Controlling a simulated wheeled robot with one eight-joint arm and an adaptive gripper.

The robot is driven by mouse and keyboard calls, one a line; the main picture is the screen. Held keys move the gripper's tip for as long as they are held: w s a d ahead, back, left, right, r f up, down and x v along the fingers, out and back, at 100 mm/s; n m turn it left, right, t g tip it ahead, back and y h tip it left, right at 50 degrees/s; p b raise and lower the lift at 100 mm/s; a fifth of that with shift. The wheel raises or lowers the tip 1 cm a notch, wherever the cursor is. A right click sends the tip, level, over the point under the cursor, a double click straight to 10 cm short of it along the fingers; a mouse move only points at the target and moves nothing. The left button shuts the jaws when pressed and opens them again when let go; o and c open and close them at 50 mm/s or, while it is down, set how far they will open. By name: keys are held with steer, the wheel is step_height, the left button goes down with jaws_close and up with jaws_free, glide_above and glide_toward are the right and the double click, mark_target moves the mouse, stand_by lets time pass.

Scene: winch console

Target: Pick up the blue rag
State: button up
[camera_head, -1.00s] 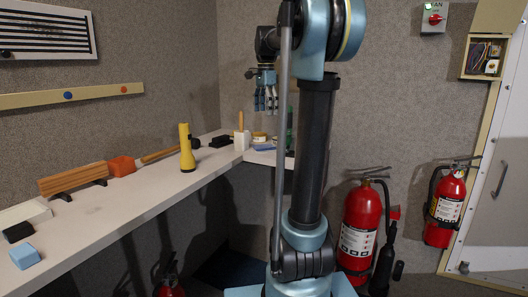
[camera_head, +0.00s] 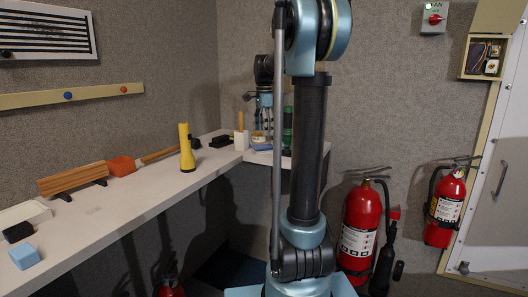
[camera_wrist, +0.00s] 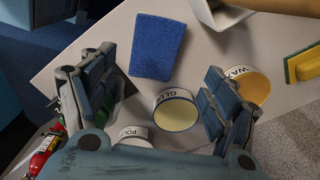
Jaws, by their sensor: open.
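The blue rag (camera_wrist: 157,46) is a flat, textured blue rectangle on the light grey counter in the wrist view. It lies ahead of my gripper (camera_wrist: 160,75), between the lines of the two fingers and beyond the glue tin. My gripper is open and empty, with its fingers spread to either side of the tin. In the head view the rag (camera_head: 262,147) is a small blue patch at the counter's far corner. My gripper (camera_head: 265,125) hangs above that corner there, partly hidden by my arm.
The glue tin (camera_wrist: 175,109) stands between my fingers, the wax tin (camera_wrist: 252,86) by the right finger, and the polish tin (camera_wrist: 133,134) near my palm. A white holder (camera_wrist: 222,14) is right of the rag. A yellow flashlight (camera_head: 186,148) stands farther along the counter (camera_head: 110,215).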

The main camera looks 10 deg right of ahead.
mark_target(264, 145)
steer(key=shift+s+f, duration=0.2)
steer(key=shift+f, duration=1.5)
steer(key=shift+s+f, duration=0.2)
steer(key=shift+f, duration=1.5)
steer(key=shift+c, duration=0.6)
steer(key=c, duration=1.1)
step_height(264, 145, up, 10)
steer(key=shift+r, duration=0.1)
